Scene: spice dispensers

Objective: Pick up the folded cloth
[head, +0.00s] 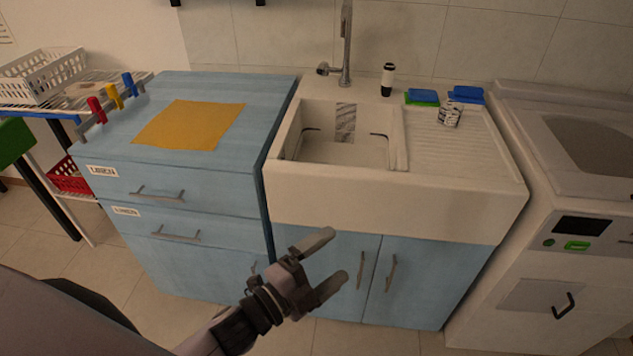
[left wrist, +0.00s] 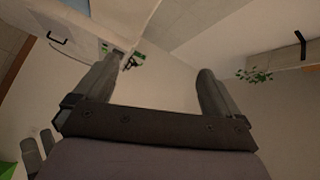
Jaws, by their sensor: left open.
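A flat orange-yellow cloth (head: 190,125) lies on the blue cabinet top (head: 240,90) at the left of the head view; its folds cannot be made out. A grey patterned piece (head: 345,122) shows inside the sink; I cannot tell what it is. My left gripper (head: 335,257) is open and empty in front of the sink cabinet doors, below and right of the cloth and well apart from it. Its two spread fingers show in the left wrist view (left wrist: 152,85) with nothing between them. Two grey finger-like shapes at that view's lower left may be my right gripper (left wrist: 39,152).
Red, yellow and blue clips (head: 115,97) line the cabinet top's left edge. The white sink (head: 400,215) has a tap (head: 346,45), a dark-topped bottle (head: 387,80), a patterned cup (head: 450,114) and green and blue sponges (head: 422,97). A white appliance (head: 560,220) stands at the right.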

